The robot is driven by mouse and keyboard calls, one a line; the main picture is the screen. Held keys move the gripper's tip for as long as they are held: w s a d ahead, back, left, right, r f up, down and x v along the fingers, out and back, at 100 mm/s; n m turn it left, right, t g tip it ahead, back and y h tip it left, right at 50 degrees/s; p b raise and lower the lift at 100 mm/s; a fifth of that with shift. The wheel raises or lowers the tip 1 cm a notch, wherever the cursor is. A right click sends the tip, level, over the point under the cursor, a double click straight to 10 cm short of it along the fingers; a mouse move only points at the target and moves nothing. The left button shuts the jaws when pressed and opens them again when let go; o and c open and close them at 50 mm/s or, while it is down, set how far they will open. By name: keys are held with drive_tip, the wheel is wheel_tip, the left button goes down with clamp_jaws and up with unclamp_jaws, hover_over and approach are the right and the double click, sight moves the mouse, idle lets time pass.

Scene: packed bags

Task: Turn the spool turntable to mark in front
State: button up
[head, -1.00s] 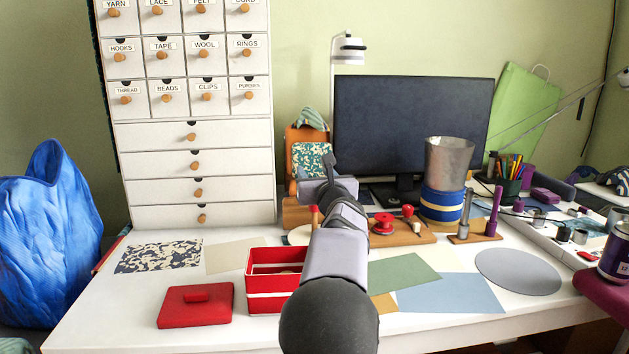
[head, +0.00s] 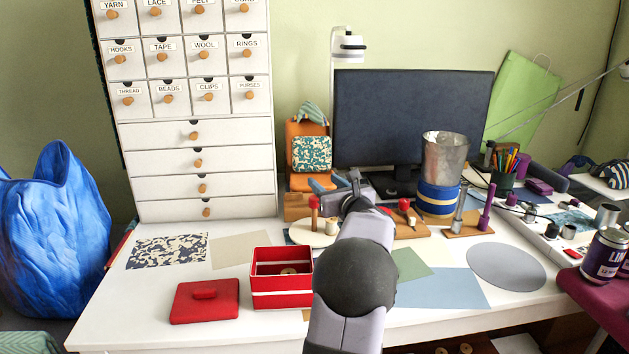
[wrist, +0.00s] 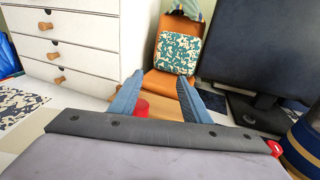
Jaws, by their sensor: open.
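The likely spool turntable is a round cream disc (head: 312,238) on the desk, partly hidden behind my arm. A red-topped post (head: 314,214) stands on it, with more red beside it. I cannot make out a mark. My gripper (head: 339,186) is open and empty, above and behind the disc in the head view. In the wrist view its blue fingers (wrist: 160,88) are spread, pointing toward an orange chair-like stand with a patterned cushion. A red top (wrist: 142,108) shows low between the fingers, near the left one; I cannot tell whether they touch.
A wooden board (head: 412,229) with red pieces and a blue-banded metal cup (head: 440,175) stand to the right. The monitor (head: 412,115) is behind. An open red box (head: 281,279) and its red lid (head: 204,300) lie in front. Drawers (head: 195,160) stand left.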

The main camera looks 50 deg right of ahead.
sight(314, 201)
drive_tip(key=s+a+f+n+t+y+p, duration=0.3)
drive_tip(key=s+a+f+y+p, duration=0.15)
drive_tip(key=p, duration=0.25)
drive_tip(key=shift+d+f+p+x, duration=0.15)
drive_tip(key=shift+f+p+x, duration=0.05)
drive_tip(key=shift+x, duration=1)
drive_tip(key=shift+d+f+p+x, duration=0.15)
drive_tip(key=shift+d+p+x, duration=0.05)
drive_tip(key=shift+x, duration=1.05)
drive_tip(key=shift+d+f+p+x, duration=0.15)
drive_tip(key=shift+f+p+x, duration=0.05)
drive_tip(key=shift+x, duration=1)
drive_tip(key=shift+s, duration=0.1)
clamp_jaws()
